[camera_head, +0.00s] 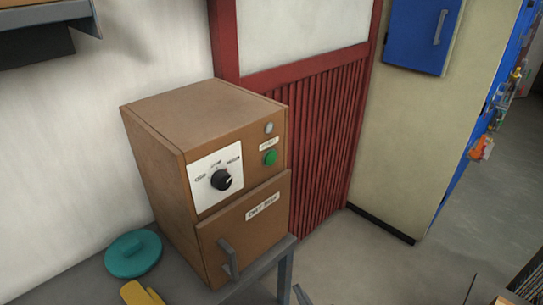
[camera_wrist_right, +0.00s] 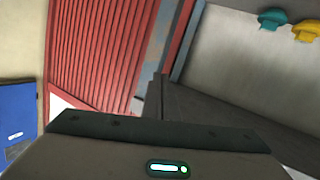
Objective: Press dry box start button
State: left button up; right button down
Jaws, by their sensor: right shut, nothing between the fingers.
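The dry box (camera_head: 160,165) is a brown cabinet on a grey table in the head view. Its upper front has a round green button (camera_head: 270,158) below a pale grey round lamp (camera_head: 268,128), and a black dial (camera_head: 221,180) on a white plate. Its labelled lower door (camera_head: 240,225) looks closed. My right gripper (camera_wrist_right: 157,82) shows dark in the wrist view, shut and empty, with a lit strip on its body. It is not touching the button. In the head view I cannot clearly make it out. My left gripper is not in view.
A teal round lid (camera_head: 133,254) and a yellow item (camera_head: 140,293) lie on the table left of the dry box. A red slatted panel (camera_head: 330,140) stands behind it. A blue wall box (camera_head: 420,35) hangs at the upper right. Open floor lies to the right.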

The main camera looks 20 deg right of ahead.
aim_at(274, 152)
jog(key=w+r+t+y+p, duration=0.1)
jog(key=w+r+t, duration=0.15)
jog(key=r, duration=0.85)
jog(key=w+r+t, duration=0.2)
jog(key=r+t, duration=0.1)
jog(key=r, duration=0.7)
jog(key=s+r+n+t+y+p, duration=0.1)
jog(key=s+r+t, duration=0.1)
jog(key=r, duration=0.9)
jog(key=s+r+n+t+y+p, duration=0.1)
jog(key=s+r+n+t, duration=0.1)
jog(key=r, duration=1)
jog(key=shift+s+t+y, duration=0.2)
jog(key=shift+t+y, duration=0.1)
jog(key=shift+t, duration=0.05)
jog(key=shift+w+f, duration=0.1)
jog(key=shift+w, duration=0.05)
jog(key=w+a+b, duration=0.2)
jog(key=w+a, duration=0.2)
jog(key=w, duration=0.3)
jog(key=shift+w, duration=0.2)
jog(key=shift+w+a+b, duration=0.4)
jog(key=shift+w+a, duration=0.1)
jog(key=shift+w, duration=0.2)
dwell(0.4)
jog(key=shift+s+d, duration=0.4)
jog(key=shift+s, duration=0.35)
